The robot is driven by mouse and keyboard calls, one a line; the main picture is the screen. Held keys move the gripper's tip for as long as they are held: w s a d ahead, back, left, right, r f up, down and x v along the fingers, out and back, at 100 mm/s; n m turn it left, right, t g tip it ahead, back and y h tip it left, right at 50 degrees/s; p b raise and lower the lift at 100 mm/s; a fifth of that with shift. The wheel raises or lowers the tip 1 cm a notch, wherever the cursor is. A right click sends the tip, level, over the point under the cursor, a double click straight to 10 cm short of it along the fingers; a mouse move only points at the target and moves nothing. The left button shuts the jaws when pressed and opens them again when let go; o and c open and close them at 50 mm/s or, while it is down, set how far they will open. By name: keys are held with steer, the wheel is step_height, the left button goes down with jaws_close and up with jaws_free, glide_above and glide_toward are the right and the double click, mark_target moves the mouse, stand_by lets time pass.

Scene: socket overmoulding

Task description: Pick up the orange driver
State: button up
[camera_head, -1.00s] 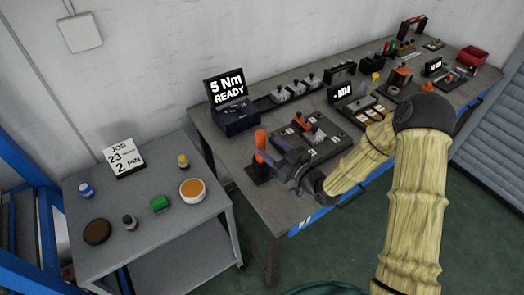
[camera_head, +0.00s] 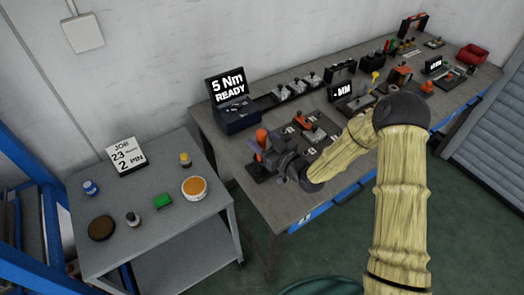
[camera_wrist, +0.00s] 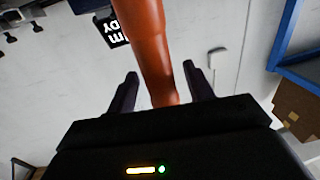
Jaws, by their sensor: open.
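The orange driver (camera_head: 261,137) stands upright at the near left corner of the long workbench, in a dark holder (camera_head: 258,172). In the wrist view the orange driver (camera_wrist: 150,50) runs down between the two fingers, with a gap to each finger. My gripper (camera_head: 260,153) is at the driver in the head view and hides part of its lower body. In the wrist view my gripper (camera_wrist: 160,85) is open, with one dark finger on each side of the driver.
A dark box with a "5 Nm READY" sign (camera_head: 229,88) stands behind the driver. A board with orange-and-grey parts (camera_head: 318,134) lies right of my gripper. A lower grey table (camera_head: 160,232) with several small containers and a job card (camera_head: 126,154) is at left.

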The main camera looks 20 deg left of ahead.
jaws_close()
steer(key=shift+r, duration=0.2)
stand_by(0.3)
step_height(320, 180, up, 10)
steer(key=shift+f+b, duration=0.15)
steer(key=shift+b, duration=0.55)
